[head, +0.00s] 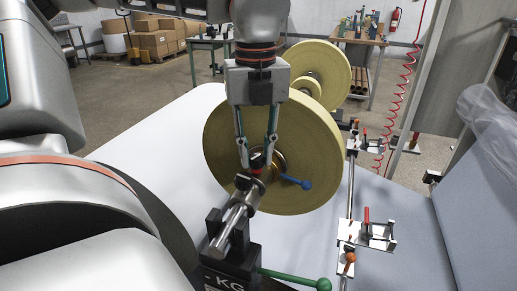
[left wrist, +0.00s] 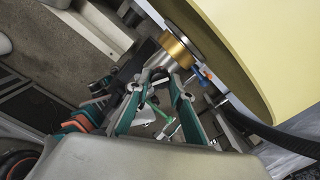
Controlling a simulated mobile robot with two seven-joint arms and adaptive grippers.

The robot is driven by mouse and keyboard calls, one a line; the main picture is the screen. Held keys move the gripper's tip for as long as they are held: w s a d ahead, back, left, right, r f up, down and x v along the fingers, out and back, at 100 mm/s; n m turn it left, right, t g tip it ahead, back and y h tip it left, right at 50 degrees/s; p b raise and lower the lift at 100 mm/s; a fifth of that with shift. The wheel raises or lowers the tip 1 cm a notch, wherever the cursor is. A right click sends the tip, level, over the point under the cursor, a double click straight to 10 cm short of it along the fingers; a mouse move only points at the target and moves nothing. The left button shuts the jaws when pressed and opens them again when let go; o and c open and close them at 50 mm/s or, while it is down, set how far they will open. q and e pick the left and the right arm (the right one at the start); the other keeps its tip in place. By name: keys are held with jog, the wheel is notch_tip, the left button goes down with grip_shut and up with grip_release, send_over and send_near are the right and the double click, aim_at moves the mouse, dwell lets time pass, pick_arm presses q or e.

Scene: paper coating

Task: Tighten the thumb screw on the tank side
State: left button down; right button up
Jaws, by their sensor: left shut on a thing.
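My left gripper (head: 257,164) reaches down in front of the large tan paper roll (head: 308,140). Its fingertips are closed on a small red and dark piece (head: 257,163) on the metal shaft, which appears to be the thumb screw. The fingers largely hide it. In the left wrist view the gripper (left wrist: 158,82) has its tips at the shaft, close to the brass hub (left wrist: 181,53). The screw itself cannot be made out there. A blue-knobbed lever (head: 305,184) sticks out from the hub to the right of the fingers. My right gripper is not in view.
The bright shaft (head: 228,230) rests in a dark stand (head: 232,263) marked KG. A green-knobbed lever (head: 323,285) lies at the bottom. A rail with red-handled clamps (head: 367,220) runs at the right. White sheet (head: 130,145) covers the left.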

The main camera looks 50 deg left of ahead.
aim_at(256, 157)
pick_arm(q)
jog(key=m, duration=0.3)
jog(key=shift+m+b, duration=0.35)
jog(key=shift+m, duration=0.05)
jog(key=m, duration=0.3)
jog(key=shift+m, duration=0.3)
jog(key=m, duration=0.6)
jog(key=shift+m, duration=0.3)
jog(key=c, duration=1.8)
grip_release()
notch_tip(256, 157, up, 12)
jog(key=shift+r, duration=0.1)
